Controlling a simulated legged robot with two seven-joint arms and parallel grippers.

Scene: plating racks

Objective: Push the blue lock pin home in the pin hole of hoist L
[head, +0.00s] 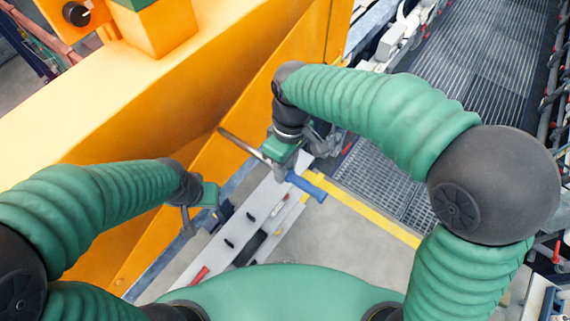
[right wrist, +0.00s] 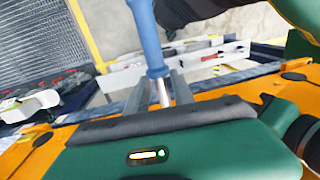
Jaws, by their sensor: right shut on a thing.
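The blue lock pin has a blue handle (head: 306,187) and a long grey metal shaft (head: 243,145) that points up and left towards the orange structure. My right gripper (head: 287,170) is shut on the pin, close to the handle. In the right wrist view the blue handle (right wrist: 150,38) rises past the fingers, and the bare shaft (right wrist: 163,92) sits between them. The far tip of the shaft lies near the orange face; I cannot tell whether it touches. I cannot make out the pin hole. My left gripper (head: 187,222) hangs beside the orange beam, its jaw gap unclear.
A large orange beam (head: 130,95) fills the left side, with a control box and black knob (head: 77,13) on top. Below lies a white rail (head: 235,235) with dark pegs and red items. Grating (head: 385,170) and a yellow floor line (head: 370,215) lie right; grey floor (head: 340,240) is clear.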

